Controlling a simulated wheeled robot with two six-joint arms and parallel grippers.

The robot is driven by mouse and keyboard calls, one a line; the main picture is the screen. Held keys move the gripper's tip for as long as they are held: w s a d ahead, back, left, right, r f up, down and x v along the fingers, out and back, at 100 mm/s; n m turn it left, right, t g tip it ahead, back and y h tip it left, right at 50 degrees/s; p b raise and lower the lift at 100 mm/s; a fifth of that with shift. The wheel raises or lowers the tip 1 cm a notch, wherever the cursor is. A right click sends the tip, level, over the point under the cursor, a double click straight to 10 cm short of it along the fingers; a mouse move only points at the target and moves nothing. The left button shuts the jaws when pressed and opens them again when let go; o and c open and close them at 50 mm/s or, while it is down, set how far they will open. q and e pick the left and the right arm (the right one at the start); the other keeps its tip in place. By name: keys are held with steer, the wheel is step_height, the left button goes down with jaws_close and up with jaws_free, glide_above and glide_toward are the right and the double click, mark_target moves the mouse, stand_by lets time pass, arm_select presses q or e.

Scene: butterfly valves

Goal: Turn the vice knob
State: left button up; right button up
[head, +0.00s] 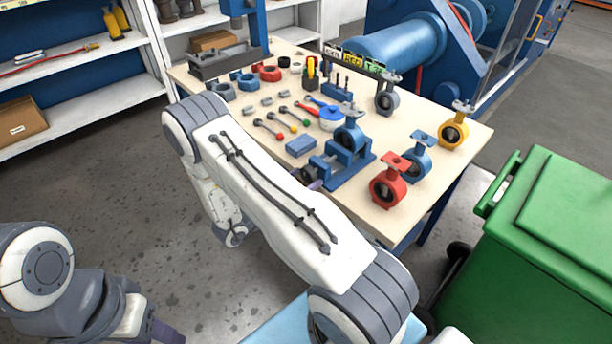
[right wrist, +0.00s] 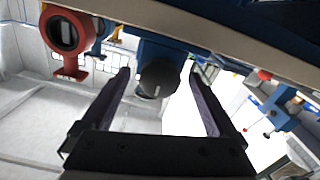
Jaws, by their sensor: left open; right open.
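The blue vice (head: 345,165) stands at the table's near edge with a grey-blue butterfly valve (head: 349,137) in it. Its dark round knob (head: 308,175) faces my side of the table. In the right wrist view the knob (right wrist: 158,78) lies ahead, between the fingertips of my open right gripper (right wrist: 160,72); I cannot tell whether either finger touches it. In the head view my right upper arm hides most of that gripper; a purple finger (head: 315,184) shows just below the knob. My left gripper (head: 165,334) is open, low at the bottom left, away from the table and partly cut off.
Red (head: 388,188), blue (head: 418,160) and yellow (head: 454,133) valves stand right of the vice. A blue block (head: 300,145) and several coloured-tip tools lie left of it. A green bin (head: 545,240) is at the right. Floor at the left is clear.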

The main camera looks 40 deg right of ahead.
steer(key=shift+d, duration=0.75)
steer(key=c, duration=1.4)
steer(key=shift+m, duration=0.3)
